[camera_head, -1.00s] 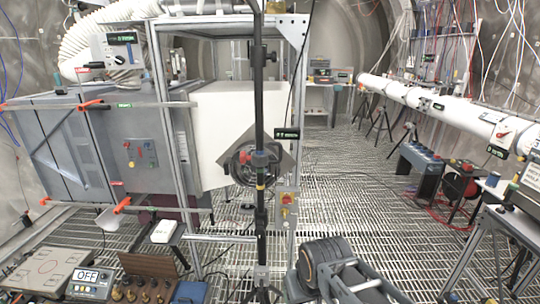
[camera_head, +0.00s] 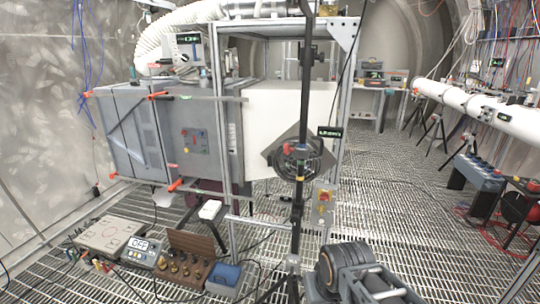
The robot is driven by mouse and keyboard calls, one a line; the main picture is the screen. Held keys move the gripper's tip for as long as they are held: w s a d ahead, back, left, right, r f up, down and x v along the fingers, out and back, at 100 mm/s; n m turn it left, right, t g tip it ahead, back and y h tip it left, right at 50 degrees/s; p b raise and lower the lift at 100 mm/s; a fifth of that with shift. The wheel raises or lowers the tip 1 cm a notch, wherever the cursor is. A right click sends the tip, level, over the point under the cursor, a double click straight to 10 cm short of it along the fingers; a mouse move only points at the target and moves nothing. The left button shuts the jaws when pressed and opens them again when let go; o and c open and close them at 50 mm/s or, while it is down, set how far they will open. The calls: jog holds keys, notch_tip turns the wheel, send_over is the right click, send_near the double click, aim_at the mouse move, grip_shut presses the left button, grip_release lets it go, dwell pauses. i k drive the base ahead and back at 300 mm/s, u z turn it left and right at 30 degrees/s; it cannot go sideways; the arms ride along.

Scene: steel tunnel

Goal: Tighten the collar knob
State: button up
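A black upright pole (camera_head: 300,110) on a tripod stands in front of the grey and white cabinet. A collar with a small red knob (camera_head: 287,149) sits on the pole at mid-height, in front of a round black caged fan (camera_head: 313,165). A yellow band (camera_head: 300,178) is just below it on the pole. A second dark clamp (camera_head: 318,56) sits higher up. I cannot tell which of these is the collar knob, or how tight it is. Part of my own arm shows at the bottom right of centre, below and apart from the collar. My gripper's fingertips do not show.
An aluminium frame (camera_head: 345,90) stands around the cabinet. A control box with a red switch (camera_head: 324,196) is right of the pole. On the floor at left are a display meter (camera_head: 146,252), a brass-weight rack (camera_head: 184,262) and a blue box (camera_head: 224,280).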

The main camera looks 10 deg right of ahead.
aim_at(287, 150)
jog(key=z, duration=0.35)
jog(key=k, duration=0.25)
jog(key=u, duration=1.75)
jog(key=i, duration=1.05)
jog(key=z, duration=0.15)
